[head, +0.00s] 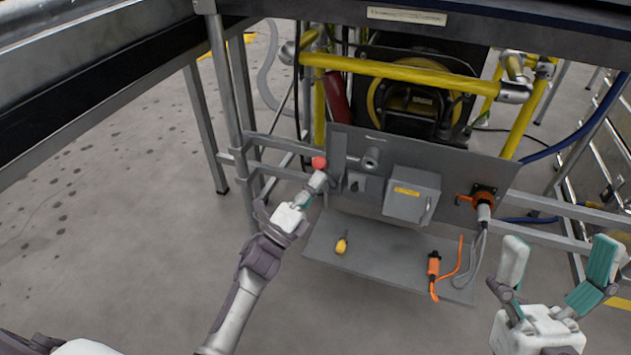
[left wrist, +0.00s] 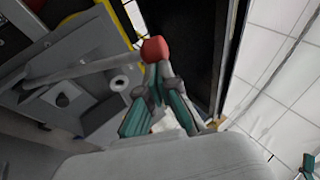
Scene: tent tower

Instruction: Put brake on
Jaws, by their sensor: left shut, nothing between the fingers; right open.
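A red ball knob (head: 319,162) sits at the upper left edge of a grey upright panel (head: 345,145). My left gripper (head: 317,182) is shut and empty, its fingertips just below the knob. In the left wrist view the red knob (left wrist: 155,50) shows just beyond the closed fingers (left wrist: 157,82). I cannot tell whether the fingertips touch it. My right gripper (head: 556,270) is open and empty at the lower right, apart from the panel.
The panel bears a grey box (head: 411,194) and an orange connector (head: 483,195) with a cable. A yellow item (head: 341,245) and an orange plug (head: 433,265) lie on the shelf below. Yellow bars (head: 400,70) and table legs (head: 205,125) stand close by. The floor at left is clear.

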